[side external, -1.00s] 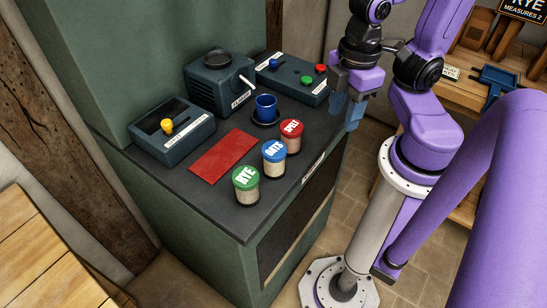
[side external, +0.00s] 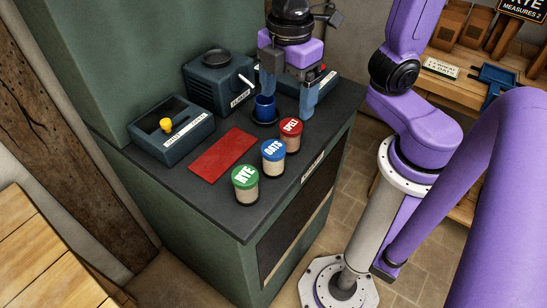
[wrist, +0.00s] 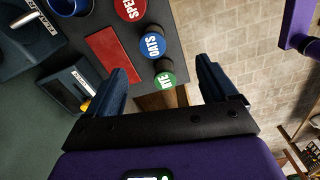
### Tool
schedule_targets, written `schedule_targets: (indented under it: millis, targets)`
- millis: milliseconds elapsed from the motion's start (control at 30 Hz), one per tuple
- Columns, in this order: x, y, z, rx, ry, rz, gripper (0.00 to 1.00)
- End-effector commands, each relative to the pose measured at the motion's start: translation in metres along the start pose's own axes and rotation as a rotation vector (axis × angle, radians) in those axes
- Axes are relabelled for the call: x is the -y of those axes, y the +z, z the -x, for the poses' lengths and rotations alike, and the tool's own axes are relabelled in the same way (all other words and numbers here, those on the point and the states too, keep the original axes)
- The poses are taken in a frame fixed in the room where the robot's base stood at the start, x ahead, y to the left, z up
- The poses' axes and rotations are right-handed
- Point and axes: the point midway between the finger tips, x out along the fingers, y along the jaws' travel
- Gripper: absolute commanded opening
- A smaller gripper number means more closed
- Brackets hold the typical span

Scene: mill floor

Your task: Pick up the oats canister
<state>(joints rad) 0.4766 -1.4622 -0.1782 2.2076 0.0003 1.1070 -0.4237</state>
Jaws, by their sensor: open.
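The oats canister (side external: 273,154) has a blue lid marked OATS and stands upright on the dark counter, between the green-lidded rye canister (side external: 246,184) and the red-lidded spelt canister (side external: 290,134). In the wrist view the oats canister (wrist: 152,46) shows ahead of the jaws, left of the middle, with rye (wrist: 165,80) nearer and spelt (wrist: 130,8) farther. My gripper (side external: 288,108) is open and empty, pointing down above the back of the counter, near the blue mug and behind the spelt canister. Its two fingers also show in the wrist view (wrist: 163,82).
A blue mug (side external: 265,107) on a dark saucer stands close to the fingers. A red mat (side external: 222,156) lies left of the canisters. Dark control boxes (side external: 171,133) and a grinder-like box (side external: 218,85) line the back. The counter's front edge is close to the canisters.

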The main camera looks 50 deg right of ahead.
Motion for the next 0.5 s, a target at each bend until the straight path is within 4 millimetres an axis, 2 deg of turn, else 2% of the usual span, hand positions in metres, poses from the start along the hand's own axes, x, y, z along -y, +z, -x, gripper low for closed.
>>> schedule_targets:
  millis: [100, 267, 500]
  targets:
    - [-0.008, -0.012, 0.006, 0.003, -0.001, 0.041, 0.86]
    - [-0.011, -0.016, 0.002, 0.007, -0.003, 0.06, 0.86]
    - [-0.011, -0.014, -0.039, 0.012, -0.006, 0.058, 0.86]
